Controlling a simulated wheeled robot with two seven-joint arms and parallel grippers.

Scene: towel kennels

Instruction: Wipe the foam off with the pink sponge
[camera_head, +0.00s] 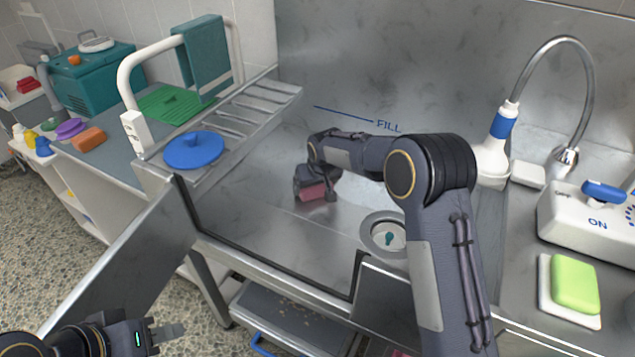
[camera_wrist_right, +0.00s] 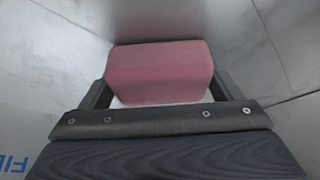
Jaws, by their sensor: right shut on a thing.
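The pink sponge (camera_head: 312,192) is in my right gripper (camera_head: 316,190), low inside the steel tub (camera_head: 265,225). In the right wrist view the pink sponge (camera_wrist_right: 160,72) sits between the two fingers of the right gripper (camera_wrist_right: 160,95), which are shut on it. The sponge is close to or on the tub surface; contact cannot be told. I cannot make out any distinct foam in either view. My left gripper (camera_head: 168,333) is at the bottom left, outside the tub, empty, with its fingers seen edge-on.
A drain (camera_head: 384,235) with a small teal thing lies right of the sponge. A blue lid (camera_head: 194,150) rests on the slatted ledge at left. A green sponge (camera_head: 575,284) and a tap control box (camera_head: 590,222) stand at right. The tub door (camera_head: 125,275) hangs open.

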